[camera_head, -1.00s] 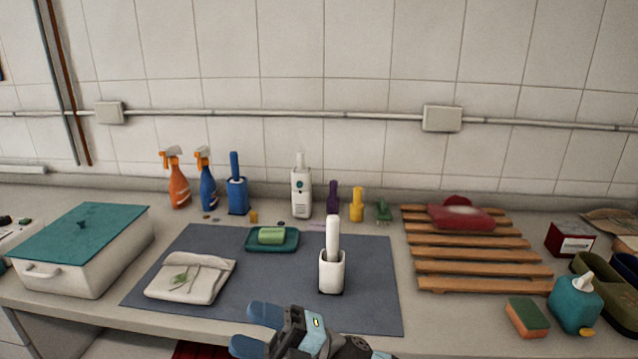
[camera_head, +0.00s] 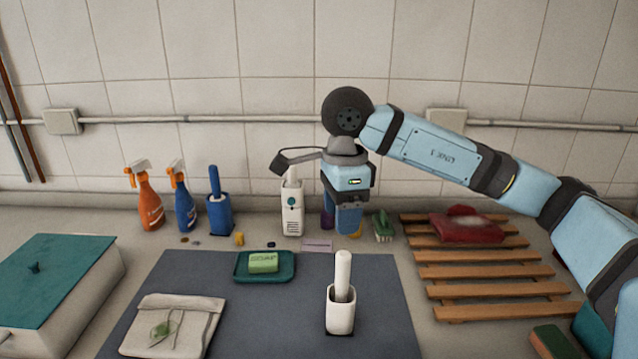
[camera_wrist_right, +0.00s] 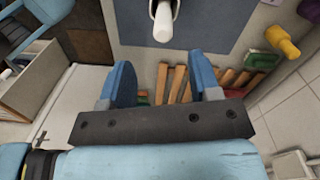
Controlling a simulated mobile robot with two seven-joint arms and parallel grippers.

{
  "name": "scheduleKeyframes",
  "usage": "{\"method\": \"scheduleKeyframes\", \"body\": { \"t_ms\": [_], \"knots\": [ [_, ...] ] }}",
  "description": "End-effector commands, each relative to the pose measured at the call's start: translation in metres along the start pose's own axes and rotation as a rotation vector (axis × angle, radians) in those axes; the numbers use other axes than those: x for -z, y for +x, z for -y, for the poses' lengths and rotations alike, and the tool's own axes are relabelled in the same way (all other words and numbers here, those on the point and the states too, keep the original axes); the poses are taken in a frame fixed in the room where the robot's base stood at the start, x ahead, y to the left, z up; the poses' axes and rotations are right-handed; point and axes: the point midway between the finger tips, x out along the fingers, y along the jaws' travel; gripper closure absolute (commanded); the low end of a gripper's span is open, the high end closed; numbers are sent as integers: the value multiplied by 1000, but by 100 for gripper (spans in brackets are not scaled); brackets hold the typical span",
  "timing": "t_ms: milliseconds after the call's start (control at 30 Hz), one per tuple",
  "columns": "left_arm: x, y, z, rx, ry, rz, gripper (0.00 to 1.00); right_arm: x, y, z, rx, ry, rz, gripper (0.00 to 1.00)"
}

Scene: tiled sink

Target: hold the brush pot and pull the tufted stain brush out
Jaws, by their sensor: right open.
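The white brush pot (camera_head: 340,315) stands upright on the dark grey mat. The brush sits in it with its white handle (camera_head: 342,272) upright and its tufted end hidden inside. Both show at the top edge of the right wrist view, with the handle (camera_wrist_right: 163,22) pointing toward the camera. My right gripper (camera_head: 348,228) hangs fingers down in the head view, above and behind the pot, apart from it. Its blue fingers are spread and empty in the right wrist view (camera_wrist_right: 163,85). My left gripper is out of view.
The mat (camera_head: 270,320) also bears a green soap dish (camera_head: 283,276) and a folded cloth (camera_head: 172,335). A wooden rack (camera_head: 485,271) lies right.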

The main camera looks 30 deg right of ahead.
Motion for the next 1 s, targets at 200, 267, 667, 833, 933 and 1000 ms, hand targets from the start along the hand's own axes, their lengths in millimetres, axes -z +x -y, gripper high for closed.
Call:
{"method": "scheduleKeyframes", "body": {
  "t_ms": [200,267,667,833,933,1000],
  "knots": [
    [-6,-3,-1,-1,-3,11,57,9,0,3,23,10,-34,43],
    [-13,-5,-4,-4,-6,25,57,9,6,3,22,11,-34,43],
    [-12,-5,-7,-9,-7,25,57,11,82,4,19,10,-32,43],
    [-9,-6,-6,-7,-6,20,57,12,110,5,19,10,-32,43],
    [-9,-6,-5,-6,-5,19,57,12,120,6,20,11,-30,43],
    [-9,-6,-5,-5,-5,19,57,12,126,6,21,10,-30,43]
  ]
}}
